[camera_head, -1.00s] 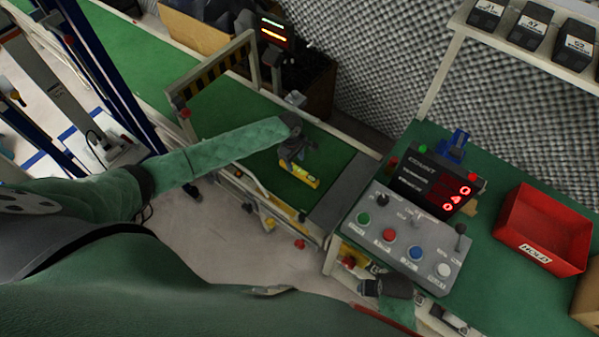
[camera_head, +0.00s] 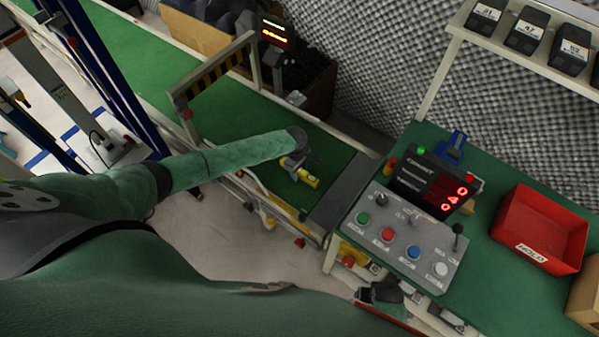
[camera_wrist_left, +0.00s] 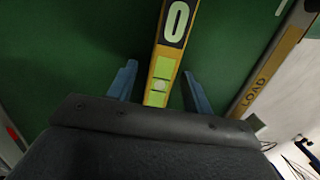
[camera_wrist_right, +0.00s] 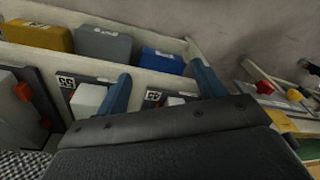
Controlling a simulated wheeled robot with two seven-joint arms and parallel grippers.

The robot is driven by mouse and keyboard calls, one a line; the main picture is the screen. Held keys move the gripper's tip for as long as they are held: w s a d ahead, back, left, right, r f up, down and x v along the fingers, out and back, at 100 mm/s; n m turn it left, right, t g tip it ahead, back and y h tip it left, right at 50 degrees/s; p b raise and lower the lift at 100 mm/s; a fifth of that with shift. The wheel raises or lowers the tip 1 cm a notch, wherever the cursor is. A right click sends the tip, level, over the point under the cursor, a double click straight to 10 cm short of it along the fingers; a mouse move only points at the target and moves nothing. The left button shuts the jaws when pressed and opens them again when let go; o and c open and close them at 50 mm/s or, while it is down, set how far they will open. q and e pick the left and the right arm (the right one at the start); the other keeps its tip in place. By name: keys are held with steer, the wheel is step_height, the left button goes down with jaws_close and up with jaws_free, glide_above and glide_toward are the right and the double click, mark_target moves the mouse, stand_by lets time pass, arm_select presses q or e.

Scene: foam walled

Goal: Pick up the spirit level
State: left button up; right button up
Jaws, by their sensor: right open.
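The yellow spirit level (camera_head: 309,180) lies on the green conveyor belt, partly hidden by my left gripper in the head view. In the left wrist view the spirit level (camera_wrist_left: 163,62) runs between the two blue fingers, with its green vial near the palm and a gap on each side. My left gripper (camera_wrist_left: 158,88) is open around it; I cannot tell any contact.
A control box with coloured buttons (camera_head: 403,238) and a red HOLD bin (camera_head: 541,228) stand on the green bench to the right. A striped barrier frame (camera_head: 212,75) crosses the belt behind my left arm. Belt side rails (camera_wrist_left: 270,62) run close to my left gripper.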

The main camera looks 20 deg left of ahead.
arm_select(q)
jaws_close()
